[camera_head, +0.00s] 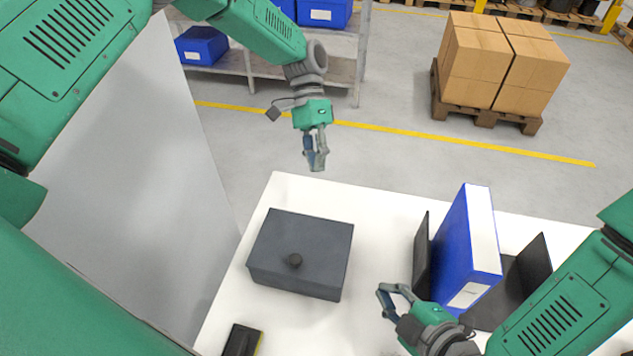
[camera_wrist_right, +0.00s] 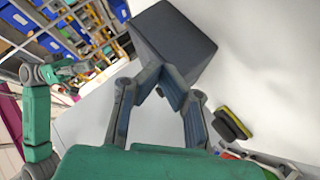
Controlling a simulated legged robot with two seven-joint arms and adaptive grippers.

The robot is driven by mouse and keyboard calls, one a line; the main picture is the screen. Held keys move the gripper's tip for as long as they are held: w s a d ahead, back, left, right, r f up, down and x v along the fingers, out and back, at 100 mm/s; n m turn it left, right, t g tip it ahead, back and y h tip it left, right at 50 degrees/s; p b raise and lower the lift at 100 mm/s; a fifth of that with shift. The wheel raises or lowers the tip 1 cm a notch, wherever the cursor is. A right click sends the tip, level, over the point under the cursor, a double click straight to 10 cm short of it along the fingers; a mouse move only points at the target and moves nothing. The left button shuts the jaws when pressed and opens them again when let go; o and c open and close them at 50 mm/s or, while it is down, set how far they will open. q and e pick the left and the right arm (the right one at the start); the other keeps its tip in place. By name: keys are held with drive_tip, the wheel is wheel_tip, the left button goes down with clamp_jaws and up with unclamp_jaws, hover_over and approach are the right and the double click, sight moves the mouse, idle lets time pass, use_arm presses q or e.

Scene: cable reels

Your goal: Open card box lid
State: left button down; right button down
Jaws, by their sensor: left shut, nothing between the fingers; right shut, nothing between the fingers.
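The dark grey card box (camera_head: 310,244) sits on the white table with its lid closed. The box also shows at the top of the right wrist view (camera_wrist_right: 172,40), beyond the fingers. My left gripper (camera_head: 316,163) is shut and empty, above and behind the box near the table's far edge. My right gripper (camera_head: 383,291) is shut and empty, to the right of the box and apart from it. It also shows in the right wrist view (camera_wrist_right: 163,78), fingertips together.
A blue binder (camera_head: 466,245) stands upright in a black holder (camera_head: 507,290) right of the box. A small black and yellow object (camera_head: 241,341) lies at the front left. The white table (camera_head: 378,214) is clear between box and binder. Cartons (camera_head: 500,65) on a pallet stand behind.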

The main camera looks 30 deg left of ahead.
drive_tip(key=w+a+r+n+t+y, duration=0.15)
drive_tip(key=a+r+n+y, duration=0.35)
drive_tip(key=a+r+n, duration=0.5)
use_arm(q)
drive_tip(key=shift+a, duration=0.1)
use_arm(e)
drive_tip(key=w+a+f+m, duration=0.1)
drive_tip(key=w+a+m, duration=0.1)
drive_tip(key=w+a, duration=0.6)
drive_tip(key=shift+x, duration=0.85)
use_arm(q)
drive_tip(key=shift+a+f, duration=0.1)
drive_tip(key=shift+a, duration=0.05)
use_arm(e)
drive_tip(key=shift+s+a+f+t, duration=0.1)
drive_tip(key=shift+a+t, duration=0.1)
drive_tip(key=shift+t, duration=0.05)
use_arm(q)
drive_tip(key=shift+a, duration=0.25)
use_arm(e)
drive_tip(key=shift+a, duration=0.25)
use_arm(q)
drive_tip(key=shift+d, duration=0.35)
use_arm(e)
drive_tip(key=shift+d, duration=0.35)
use_arm(q)
drive_tip(key=shift+a, duration=0.25)
use_arm(e)
drive_tip(key=shift+a, duration=0.25)
